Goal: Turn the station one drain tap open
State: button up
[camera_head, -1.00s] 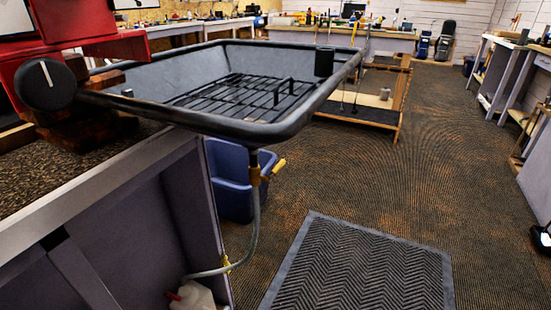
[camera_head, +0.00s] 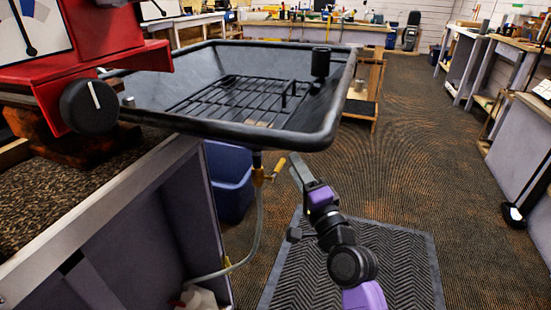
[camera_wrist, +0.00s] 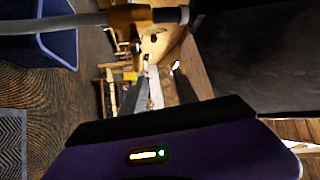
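The brass-yellow drain tap (camera_head: 258,176) sits below the black-rimmed basin (camera_head: 240,138) at the top of a clear hose (camera_head: 257,225). Its yellow handle (camera_head: 279,164) points up and to the right. My gripper (camera_head: 293,163) is just right of the handle, at about its height; whether they touch cannot be told. In the wrist view the brass tap (camera_wrist: 150,35) lies just beyond my fingertips (camera_wrist: 160,72). The two fingers are spread, with the background showing between them, and nothing is held. The exact handle position between the fingers is unclear.
A blue bin (camera_head: 228,185) stands behind the hose. The bench (camera_head: 110,200) with the red gauge unit (camera_head: 85,70) is at left. A black floor mat (camera_head: 390,260) lies under my arm. Open carpet is to the right.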

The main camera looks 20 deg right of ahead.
jog(key=w+a+f+m+g+y+b, duration=0.1)
jog(key=w+a+f+m, duration=0.1)
jog(key=w, duration=0.6)
jog(key=shift+w+a+m+b, duration=0.3)
jog(key=shift+w+a+m, duration=0.05)
jog(key=shift+a+m, duration=0.1)
grip_shut()
dwell(1.3)
